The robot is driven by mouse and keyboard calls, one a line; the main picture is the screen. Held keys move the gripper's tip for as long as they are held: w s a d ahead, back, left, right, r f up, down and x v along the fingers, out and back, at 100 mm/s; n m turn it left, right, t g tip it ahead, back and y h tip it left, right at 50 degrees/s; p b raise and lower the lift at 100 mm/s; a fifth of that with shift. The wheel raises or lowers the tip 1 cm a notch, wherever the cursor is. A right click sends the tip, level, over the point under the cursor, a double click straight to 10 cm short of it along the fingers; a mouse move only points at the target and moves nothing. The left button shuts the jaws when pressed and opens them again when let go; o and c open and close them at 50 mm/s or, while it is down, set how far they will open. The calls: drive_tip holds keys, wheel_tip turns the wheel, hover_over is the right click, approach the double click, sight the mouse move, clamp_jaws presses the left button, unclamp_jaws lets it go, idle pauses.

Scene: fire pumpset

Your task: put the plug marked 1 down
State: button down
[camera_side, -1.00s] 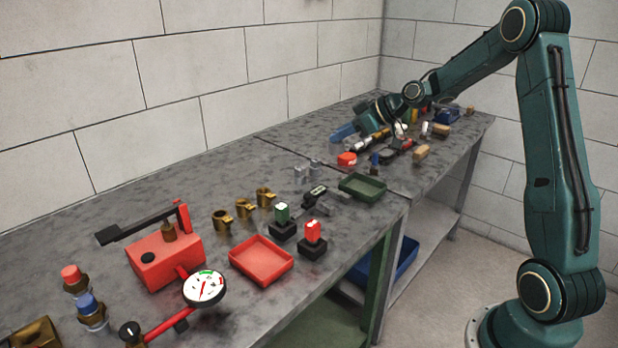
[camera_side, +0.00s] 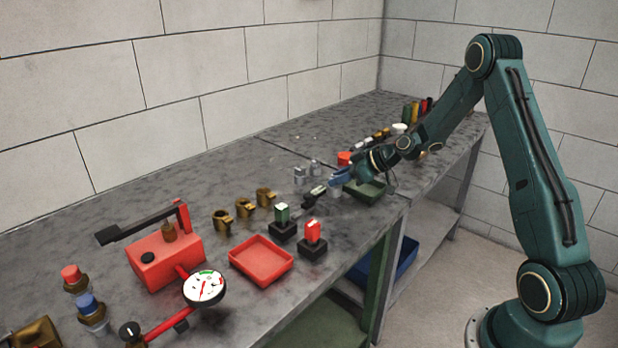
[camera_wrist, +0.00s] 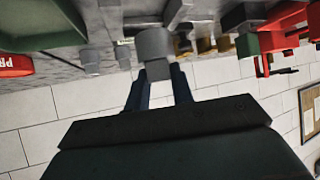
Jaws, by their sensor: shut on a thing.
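My gripper (camera_side: 341,179) has blue fingers and hangs over the bench beside the green tray (camera_side: 374,195). In the wrist view, the fingers (camera_wrist: 158,80) are shut on a grey cylindrical plug (camera_wrist: 154,45). The held plug shows small and pale below the fingertips in the side view (camera_side: 335,191). No number can be read on it, and I cannot tell whether it touches the bench. Two similar grey plugs stand to the left of my gripper in the side view, one nearer (camera_side: 299,175) and one farther (camera_side: 315,167).
Brass fittings (camera_side: 244,207), a green-topped block (camera_side: 282,220), a red-topped block (camera_side: 312,238), a red tray (camera_side: 261,260) and a red pump (camera_side: 165,258) stand nearer the camera. The bench's left back is clear.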

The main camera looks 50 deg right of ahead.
sight(339, 190)
drive_tip(key=shift+f, duration=2.1)
drive_tip(key=shift+f, duration=0.1)
drive_tip(key=c, duration=1.2)
unclamp_jaws()
drive_tip(key=shift+s+d+r, duration=0.2)
drive_tip(key=shift+s+r, duration=0.2)
drive_tip(key=v, duration=1.1)
drive_tip(key=shift+a, duration=0.15)
